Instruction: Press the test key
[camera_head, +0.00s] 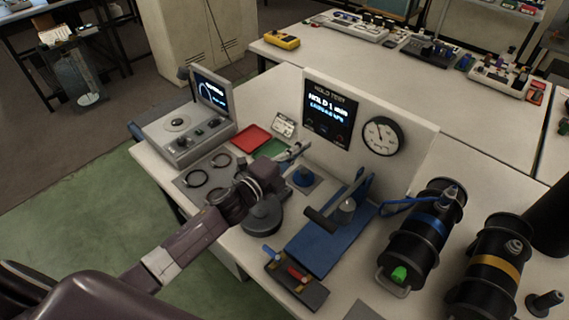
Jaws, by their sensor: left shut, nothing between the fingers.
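My left gripper (296,151) reaches in from the left over the near bench, its shut fingertips just below a small white unit (284,125) by the foot of the upright panel. Whether the fingers touch anything is unclear. The panel carries a dark screen (330,110) headed "HOLD TEST" with a "HOLD 1" line, and a round dial gauge (382,136). A grey console (183,133) with a lit display and knobs stands at the left. I cannot tell which control is the test key. My right gripper is not in view.
A blue stand with a lever (325,240), a small block with red and blue handles (296,281), and blue-banded (424,235) and yellow-banded (490,262) black cylinders crowd the front right. Red (251,138) and green trays and black rings (197,177) lie left of the panel.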

